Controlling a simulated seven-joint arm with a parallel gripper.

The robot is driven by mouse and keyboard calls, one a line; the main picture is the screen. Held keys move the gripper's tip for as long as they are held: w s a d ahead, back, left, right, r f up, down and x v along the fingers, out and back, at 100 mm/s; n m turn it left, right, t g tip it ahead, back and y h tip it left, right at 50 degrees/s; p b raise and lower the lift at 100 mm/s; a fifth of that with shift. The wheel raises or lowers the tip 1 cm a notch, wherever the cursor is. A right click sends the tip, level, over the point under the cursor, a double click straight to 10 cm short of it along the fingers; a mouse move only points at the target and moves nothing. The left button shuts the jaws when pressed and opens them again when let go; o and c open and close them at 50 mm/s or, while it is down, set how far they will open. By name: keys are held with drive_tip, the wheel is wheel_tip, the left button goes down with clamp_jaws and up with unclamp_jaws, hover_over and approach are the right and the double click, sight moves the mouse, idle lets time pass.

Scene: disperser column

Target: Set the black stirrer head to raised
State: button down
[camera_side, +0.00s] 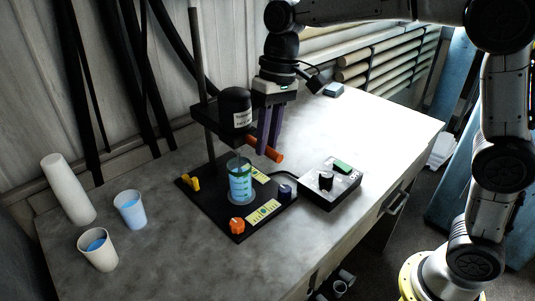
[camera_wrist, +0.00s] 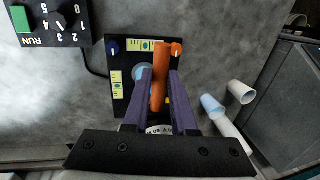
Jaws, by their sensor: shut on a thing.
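The black stirrer head (camera_side: 236,108), with a white label, sits on a dark upright column (camera_side: 198,75). It stands above a clear beaker of blue liquid (camera_side: 240,188) on a black base plate (camera_side: 212,207). An orange handle (camera_side: 274,156) sticks out from the head's carriage towards the right. My gripper (camera_side: 268,142) has its purple fingers closed at this handle. In the wrist view the orange handle (camera_wrist: 158,85) lies between the two fingers of my gripper (camera_wrist: 160,78). The fingers and the handle hide most of the head there.
A control box (camera_side: 331,190) with a black knob and green switch stands right of the base. Orange (camera_side: 237,226) and dark blue (camera_side: 285,191) knobs sit on the base. The bench's right rear is mostly clear.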

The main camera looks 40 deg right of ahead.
wheel_tip(320, 180, up, 10)
drive_tip(key=shift+r, duration=0.25)
drive_tip(key=c, duration=0.9)
unclamp_jaws()
drive_tip(key=shift+r, duration=0.1)
drive_tip(key=shift+o, duration=0.8)
drive_tip(key=shift+f, duration=0.2)
drive_tip(key=shift+r, duration=0.1)
wheel_tip(320, 180, up, 7)
drive_tip(key=d, duration=0.1)
drive_tip(key=shift+d, duration=0.25)
drive_tip(key=shift+r, duration=0.1)
